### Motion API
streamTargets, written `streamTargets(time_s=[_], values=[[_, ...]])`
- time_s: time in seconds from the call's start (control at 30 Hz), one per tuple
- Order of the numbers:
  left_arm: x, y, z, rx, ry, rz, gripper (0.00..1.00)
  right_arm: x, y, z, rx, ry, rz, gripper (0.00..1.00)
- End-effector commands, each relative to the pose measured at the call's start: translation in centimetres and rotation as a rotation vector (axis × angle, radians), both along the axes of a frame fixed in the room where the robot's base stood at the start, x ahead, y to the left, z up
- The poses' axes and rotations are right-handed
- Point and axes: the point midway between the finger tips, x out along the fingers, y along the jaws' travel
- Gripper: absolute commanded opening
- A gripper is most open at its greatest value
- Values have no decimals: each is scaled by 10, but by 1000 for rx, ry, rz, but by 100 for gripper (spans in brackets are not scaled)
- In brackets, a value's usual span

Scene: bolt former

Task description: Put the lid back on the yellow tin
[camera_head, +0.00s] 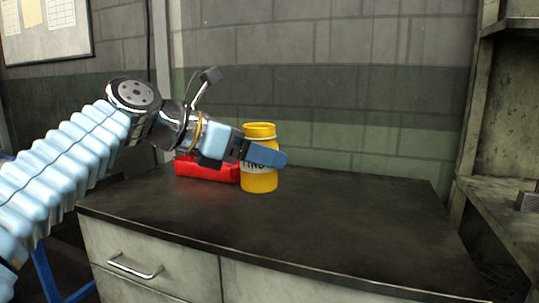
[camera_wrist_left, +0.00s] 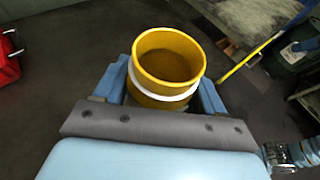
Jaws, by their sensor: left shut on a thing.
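The yellow tin (camera_head: 259,182) stands upright on the dark worktop, with dark lettering on its pale label partly hidden by my finger. My left gripper (camera_head: 264,154) reaches in from the left and is shut on the tin's upper part, one finger across its front. In the left wrist view the tin (camera_wrist_left: 168,55) sits between the two blue fingers, with a white ring below its round yellow rim. Its top looks hollow, with a darker yellow inside. I see no separate lid, and cannot tell whether the top part is one. My right gripper is not in view.
A red box (camera_head: 208,170) lies behind and left of the tin, partly hidden by my left gripper. The worktop (camera_head: 360,215) is clear to the right and front. A grey wall is behind it, and a shelf unit (camera_head: 500,190) stands at the right.

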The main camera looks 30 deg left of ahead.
Motion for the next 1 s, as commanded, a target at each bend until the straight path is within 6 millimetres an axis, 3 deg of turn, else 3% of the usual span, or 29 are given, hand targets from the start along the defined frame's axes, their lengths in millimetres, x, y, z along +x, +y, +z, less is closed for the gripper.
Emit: streamTargets(time_s=[0.43,0.47,0.83,1.0], values=[[-5,-1,3,-1,-2,1,32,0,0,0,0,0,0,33],[-5,-1,3,-1,-2,1,66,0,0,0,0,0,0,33],[-5,-1,3,0,-2,1,9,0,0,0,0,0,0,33],[-5,-1,3,0,-2,1,8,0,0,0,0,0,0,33]])
